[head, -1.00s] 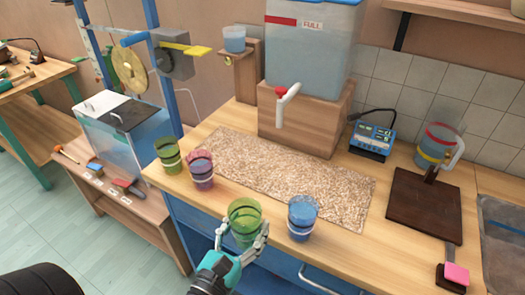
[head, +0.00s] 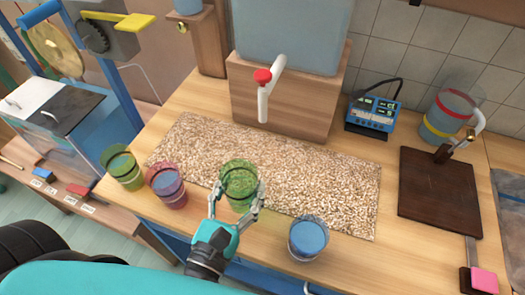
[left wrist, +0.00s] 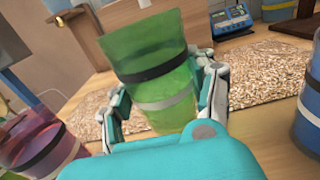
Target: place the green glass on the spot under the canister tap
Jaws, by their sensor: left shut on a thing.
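My left gripper (head: 236,207) is shut on a green glass (head: 239,180), with one finger on each side. In the head view the glass shows over the front part of the speckled mat (head: 290,178); I cannot tell its height above it. The held glass fills the middle of the left wrist view (left wrist: 155,75), tilted a little, with a dark band and a pale band. The canister (head: 292,30) stands on a wooden block behind the mat. Its white tap with a red knob (head: 264,90) hangs over the mat's back edge. My right gripper is not in view.
A second green glass (head: 122,168) and a purple glass (head: 167,186) stand at the left. A blue glass (head: 308,238) stands right of my gripper. A blue meter (head: 373,113), a banded jug (head: 448,115) and a dark board (head: 440,192) are at the right. The mat below the tap is clear.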

